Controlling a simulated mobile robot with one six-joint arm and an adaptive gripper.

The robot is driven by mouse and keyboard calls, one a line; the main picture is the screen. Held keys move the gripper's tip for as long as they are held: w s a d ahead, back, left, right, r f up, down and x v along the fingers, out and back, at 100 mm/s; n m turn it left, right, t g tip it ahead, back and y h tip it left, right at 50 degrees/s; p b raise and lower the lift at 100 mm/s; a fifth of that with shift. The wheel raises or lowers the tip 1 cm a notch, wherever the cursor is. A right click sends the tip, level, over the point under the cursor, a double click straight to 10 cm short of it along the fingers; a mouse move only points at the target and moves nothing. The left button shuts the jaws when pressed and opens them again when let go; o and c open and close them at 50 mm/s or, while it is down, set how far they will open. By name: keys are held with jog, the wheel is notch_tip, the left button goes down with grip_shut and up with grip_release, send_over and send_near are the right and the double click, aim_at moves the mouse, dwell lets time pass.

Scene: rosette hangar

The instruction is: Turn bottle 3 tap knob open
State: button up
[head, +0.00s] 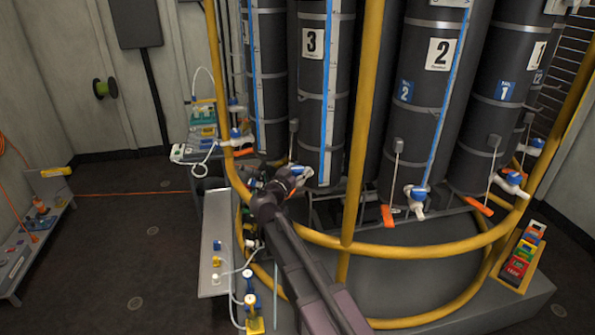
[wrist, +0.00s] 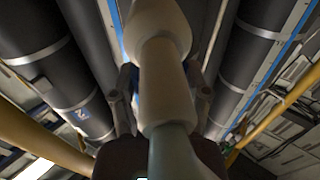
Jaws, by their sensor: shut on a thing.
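Bottle 3 (head: 312,90) is a tall dark grey cylinder with a white "3" label and a blue stripe, upright behind the yellow rail. Its tap, with a blue knob (head: 297,169), is at its foot. My gripper (head: 287,178) is at this tap and shut on the knob. In the wrist view, the white tap body and spout (wrist: 162,75) fill the middle, close to the camera. The fingers of my gripper (wrist: 161,98) stand on either side behind it. The knob is hidden there, so its angle cannot be told.
Yellow rails (head: 362,120) curve in front of the bottles, close to my arm. Bottle 2 (head: 436,100) and bottle 1 (head: 510,90) stand to the right with their own taps. A grey side shelf (head: 212,245) with small fittings is lower left. Open floor (head: 120,235) lies further left.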

jog(key=n+y, duration=0.3)
jog(key=y, duration=0.1)
jog(key=n+t+y, duration=0.1)
jog(key=n+y, duration=0.1)
jog(key=y, duration=0.2)
jog(key=shift+d+n+t+y, duration=0.1)
jog(key=shift+n+t+y, duration=0.2)
jog(key=shift+n+y, duration=0.1)
jog(key=shift+w+n+g+y, duration=0.1)
jog(key=shift+n+g+y, duration=0.4)
jog(key=shift+n+y, duration=0.95)
jog(key=shift+w+n+g+y, duration=0.1)
jog(key=shift+n+g+y, duration=0.6)
jog(key=shift+y, duration=1.35)
jog(key=shift+s+n, duration=0.1)
jog(key=shift+n, duration=0.15)
jog(key=o, duration=1.2)
jog(key=shift+c, duration=0.2)
jog(key=shift+s, duration=0.2)
jog(key=v, duration=0.7)
jog(key=shift+f, duration=0.1)
